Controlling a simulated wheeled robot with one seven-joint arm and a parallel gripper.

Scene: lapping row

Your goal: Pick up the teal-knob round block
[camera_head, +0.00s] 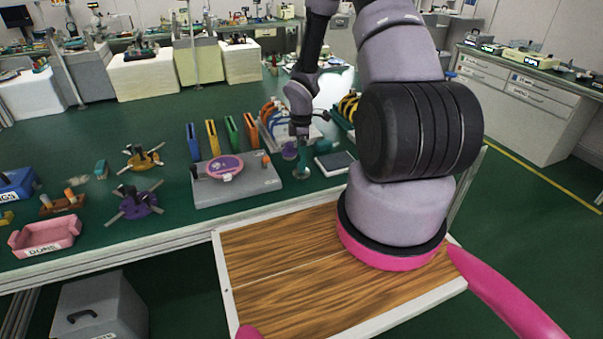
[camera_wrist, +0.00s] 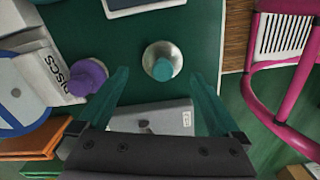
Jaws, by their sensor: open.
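The teal-knob round block (camera_wrist: 162,61) stands on the green bench top, with a teal knob on a silvery round base. In the wrist view it shows just ahead of the gap between my fingertips, with nothing touching it that I can see. In the head view it is small, near the bench's front edge (camera_head: 302,173), partly hard to tell from my teal fingers. My gripper (camera_wrist: 158,78) is open and empty, its two teal fingers spread, pointing down over the bench.
A grey plate (camera_head: 235,188) lies to the left in the head view. A dark flat tablet (camera_head: 334,162) lies to the right.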

